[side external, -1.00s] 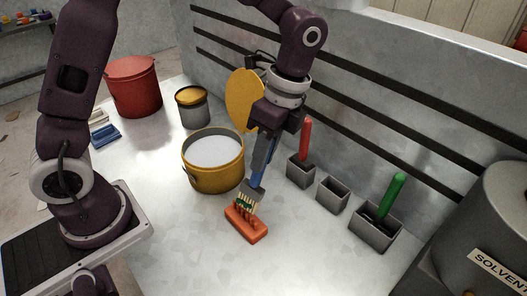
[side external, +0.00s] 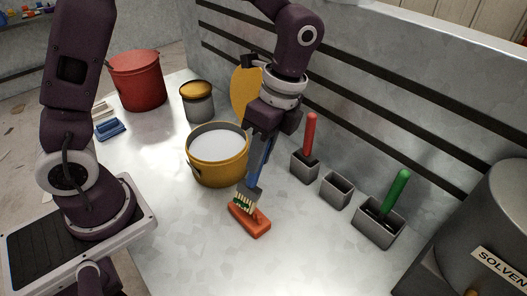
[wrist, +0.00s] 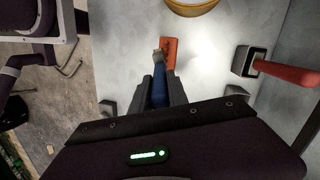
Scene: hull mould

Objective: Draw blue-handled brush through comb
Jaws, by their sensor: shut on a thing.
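My gripper (side external: 259,155) is shut on the blue handle of the brush (side external: 254,174), which hangs bristles down, slightly tilted. Its grey ferrule and pale bristles, marked with green, are at the far left end of the orange comb (side external: 258,227). The bristles overlap the comb's teeth in the side view; I cannot tell how deep they sit among them. The comb lies on the bench. In the wrist view the blue handle (wrist: 159,92) lies between the fingers, and the comb (wrist: 169,52) shows just beyond; the bristles are mostly hidden there.
A yellow pot (side external: 219,171) of white liquid stands close behind the comb. Grey holders line the wall side: one with a red handle (side external: 310,134), one empty (side external: 337,190), one with a green handle (side external: 396,191). A solvent drum (side external: 500,215) stands at right. The front bench is clear.

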